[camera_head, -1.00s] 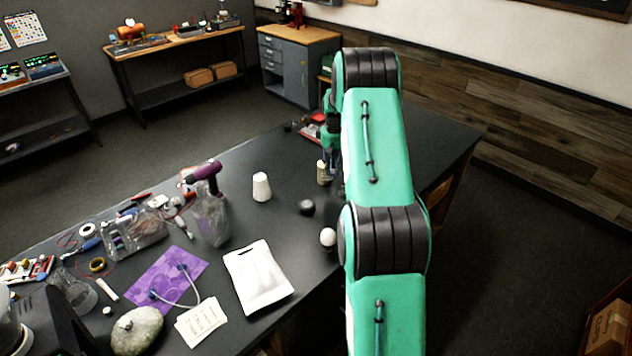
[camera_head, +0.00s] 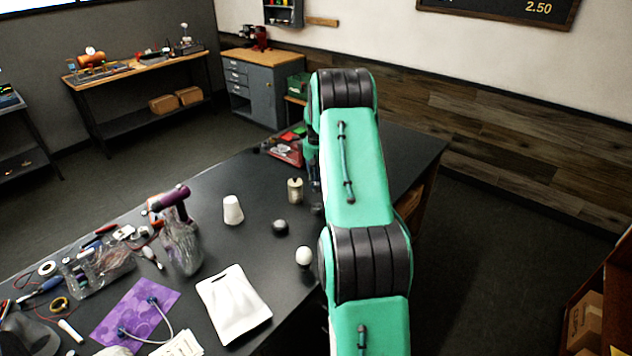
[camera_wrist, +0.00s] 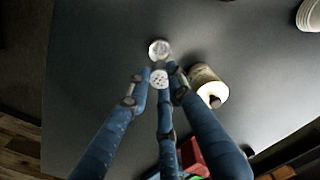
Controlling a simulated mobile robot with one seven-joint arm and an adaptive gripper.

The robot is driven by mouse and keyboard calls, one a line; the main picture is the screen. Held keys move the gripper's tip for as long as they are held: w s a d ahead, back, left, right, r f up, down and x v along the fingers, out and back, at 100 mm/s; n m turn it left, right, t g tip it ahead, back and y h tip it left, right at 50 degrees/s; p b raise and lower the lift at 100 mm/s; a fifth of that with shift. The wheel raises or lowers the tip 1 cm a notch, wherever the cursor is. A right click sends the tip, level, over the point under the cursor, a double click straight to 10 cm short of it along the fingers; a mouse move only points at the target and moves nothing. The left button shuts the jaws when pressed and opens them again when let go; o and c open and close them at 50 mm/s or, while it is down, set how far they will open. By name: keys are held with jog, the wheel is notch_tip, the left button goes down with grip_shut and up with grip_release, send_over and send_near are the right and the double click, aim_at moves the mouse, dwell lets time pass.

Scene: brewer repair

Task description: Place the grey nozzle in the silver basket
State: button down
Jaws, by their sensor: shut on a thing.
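My gripper (camera_wrist: 158,84) is shut on a small pale, round, speckled piece (camera_wrist: 159,77) at its fingertips in the wrist view; I take it to be the nozzle, but its grey body is not clear. A second speckled round piece (camera_wrist: 159,48) shows just beyond the fingertips; I cannot tell whether it is the silver basket or whether the two touch. In the head view my arm hides most of the gripper, which is over the far part of the dark table. No silver basket can be made out there for certain.
A beige cylinder (camera_head: 295,190) stands close to the gripper, also in the wrist view (camera_wrist: 206,83). A dark round piece (camera_head: 280,226), white ball (camera_head: 304,256), white cup (camera_head: 233,210) and white tray (camera_head: 236,303) lie nearer. A red case (camera_head: 286,151) is behind.

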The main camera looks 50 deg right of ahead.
aim_at(316, 183)
jog(key=shift+f+b, duration=2.35)
jog(key=shift+f, duration=2.85)
jog(key=c, duration=1.5)
grip_release()
jog(key=shift+r+p, duration=1.7)
jog(key=shift+r, duration=1.8)
